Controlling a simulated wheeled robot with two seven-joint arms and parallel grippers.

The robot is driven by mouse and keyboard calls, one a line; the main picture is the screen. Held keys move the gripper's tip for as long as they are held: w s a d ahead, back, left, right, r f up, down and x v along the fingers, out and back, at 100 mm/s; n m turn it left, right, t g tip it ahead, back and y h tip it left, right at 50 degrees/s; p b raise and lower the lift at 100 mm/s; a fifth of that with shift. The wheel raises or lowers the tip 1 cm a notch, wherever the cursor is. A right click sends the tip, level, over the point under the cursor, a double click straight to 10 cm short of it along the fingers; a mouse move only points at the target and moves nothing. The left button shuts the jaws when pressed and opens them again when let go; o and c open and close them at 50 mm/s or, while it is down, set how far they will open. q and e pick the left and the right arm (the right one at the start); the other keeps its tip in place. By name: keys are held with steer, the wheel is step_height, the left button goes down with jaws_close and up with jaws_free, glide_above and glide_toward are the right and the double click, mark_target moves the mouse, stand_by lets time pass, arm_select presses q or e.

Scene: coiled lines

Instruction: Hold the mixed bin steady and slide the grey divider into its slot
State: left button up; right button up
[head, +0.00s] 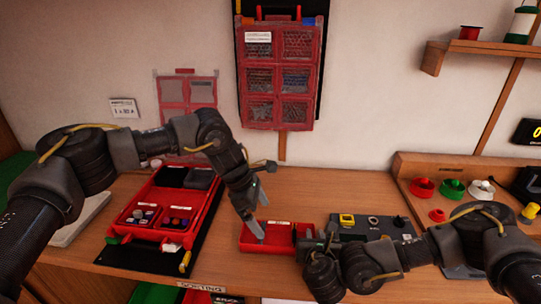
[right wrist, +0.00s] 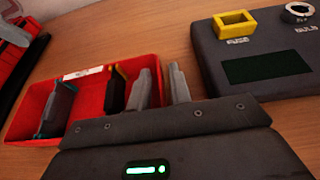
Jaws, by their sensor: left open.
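The small red bin (head: 281,245) stands on the bench and also shows in the right wrist view (right wrist: 93,88). The grey divider (head: 258,232) stands upright in the bin's left part, near its left end. In the right wrist view the divider (right wrist: 57,110) has teal edges; I cannot tell whether it is fully seated. My left gripper (head: 252,208) is open just above the divider, fingers pointing down. My right gripper (head: 303,238) is at the bin's right end. In the right wrist view its fingers (right wrist: 162,88) straddle the right wall with a narrow gap.
A black-and-yellow piece (right wrist: 118,88) stands in the bin beside my right fingers. A dark device (head: 372,228) lies to the right. A larger red case (head: 195,195) with filled compartments lies open at the left. Red, green and white spools (head: 452,188) stand at the right.

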steer(key=shift+o, duration=0.6)
steer(key=shift+s+r, duration=0.1)
steer(key=shift+s, duration=0.2)
steer(key=v, duration=1.1)
steer(key=shift+s+r, duration=0.1)
steer(key=shift+r, duration=0.05)
